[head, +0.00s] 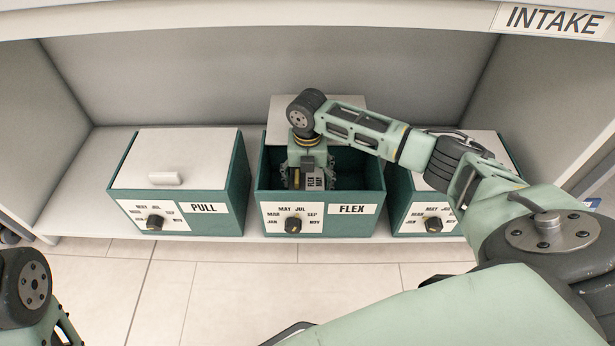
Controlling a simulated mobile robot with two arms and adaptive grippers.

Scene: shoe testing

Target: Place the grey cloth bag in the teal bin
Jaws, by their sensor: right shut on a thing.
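The open teal bin (270,205) in the middle is labelled FLEX, with a month dial on its front. My left gripper is not in view.
A teal bin labelled PULL (237,190), with its white lid shut, stands to the left. Another lidded teal bin (402,190) stands to the right, partly behind my right arm. All stand on a white shelf (80,190) under an INTAKE sign (553,19).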

